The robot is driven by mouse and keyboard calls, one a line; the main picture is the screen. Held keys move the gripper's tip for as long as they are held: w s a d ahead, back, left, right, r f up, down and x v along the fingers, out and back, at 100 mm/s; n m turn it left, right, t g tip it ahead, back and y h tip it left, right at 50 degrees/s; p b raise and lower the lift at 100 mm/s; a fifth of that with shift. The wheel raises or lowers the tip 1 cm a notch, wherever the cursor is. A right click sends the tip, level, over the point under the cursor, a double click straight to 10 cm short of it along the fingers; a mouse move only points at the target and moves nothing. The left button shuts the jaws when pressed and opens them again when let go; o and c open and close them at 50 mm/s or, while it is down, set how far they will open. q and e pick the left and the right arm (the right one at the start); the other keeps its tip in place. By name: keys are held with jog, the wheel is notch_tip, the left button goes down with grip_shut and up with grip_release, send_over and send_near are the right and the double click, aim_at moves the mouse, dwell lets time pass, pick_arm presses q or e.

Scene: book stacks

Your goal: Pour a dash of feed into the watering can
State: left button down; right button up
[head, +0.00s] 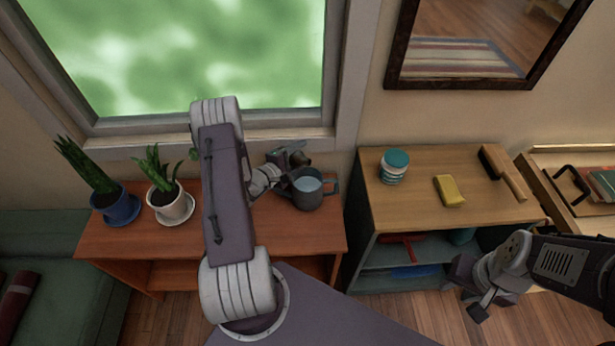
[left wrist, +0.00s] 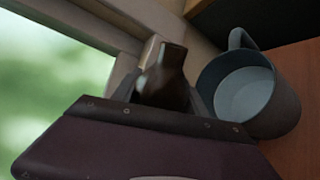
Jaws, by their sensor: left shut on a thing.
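The grey watering can (head: 309,201) stands on the reddish wooden table under the window. It shows a pale blue-grey surface inside, like water. My left gripper (head: 290,160) is just behind and above it, shut on a small dark brown bottle (head: 301,159). In the left wrist view the bottle (left wrist: 165,80) is between the fingers, beside the can (left wrist: 270,105). The bottle's lower part is hidden by my gripper, and I cannot tell whether anything flows from it. My right gripper (head: 472,290) is open and empty, low in front of the shelf unit at the right.
Two potted plants, in a blue pot (head: 122,209) and a white pot (head: 172,207), stand left on the table. The shelf unit (head: 440,215) bears a teal-lidded jar (head: 394,167), a yellow sponge (head: 449,191) and a brush (head: 503,172). The window frame (head: 270,125) rises close behind.

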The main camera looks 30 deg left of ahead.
pick_arm(q)
jog(key=shift+a+f+m+y+b, duration=0.3)
jog(key=shift+m+b, duration=0.3)
jog(key=shift+b, duration=0.25)
dwell(1.6)
jog(key=shift+r+m, duration=0.2)
jog(key=shift+m, duration=0.1)
dwell(1.2)
